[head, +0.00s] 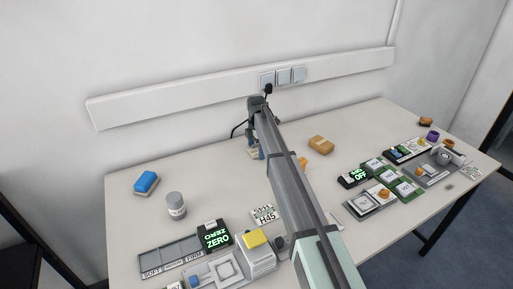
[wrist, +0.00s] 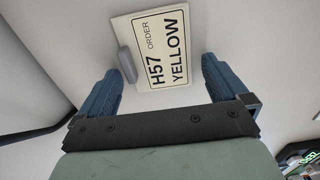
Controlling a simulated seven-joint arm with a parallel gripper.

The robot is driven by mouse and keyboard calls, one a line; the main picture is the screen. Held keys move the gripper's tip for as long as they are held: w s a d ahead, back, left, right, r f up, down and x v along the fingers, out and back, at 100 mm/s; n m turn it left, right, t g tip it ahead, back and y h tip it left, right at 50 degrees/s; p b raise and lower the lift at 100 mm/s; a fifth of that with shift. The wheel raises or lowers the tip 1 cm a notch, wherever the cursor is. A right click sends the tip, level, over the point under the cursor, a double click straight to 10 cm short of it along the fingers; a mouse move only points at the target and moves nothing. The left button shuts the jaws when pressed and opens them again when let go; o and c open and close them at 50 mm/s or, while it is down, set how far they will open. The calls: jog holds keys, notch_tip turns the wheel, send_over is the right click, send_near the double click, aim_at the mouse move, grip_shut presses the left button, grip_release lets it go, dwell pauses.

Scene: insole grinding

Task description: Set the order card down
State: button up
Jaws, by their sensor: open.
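The order card (wrist: 160,50) is white with a dark border and reads "H57 ORDER YELLOW". It has a grey tab (wrist: 127,65) on one edge and appears to lie flat on the table. My gripper (wrist: 160,70) is open, with one blue finger on each side of the card's near part and gaps between. In the head view the gripper (head: 260,152) is low over the back middle of the table, mostly hidden behind my arm. Only a sliver of the card shows there.
On the table (head: 135,205), a blue sponge-like block (head: 146,183) and a grey jar (head: 176,205) stand left. A ZERO display (head: 216,238) and an H45 card (head: 264,214) are in front. A tan block (head: 321,145) and several devices (head: 375,195) are right. A wall rail (head: 180,100) runs behind.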

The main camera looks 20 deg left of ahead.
aim_at(256, 151)
notch_tip(256, 151, up, 12)
dwell(0.6)
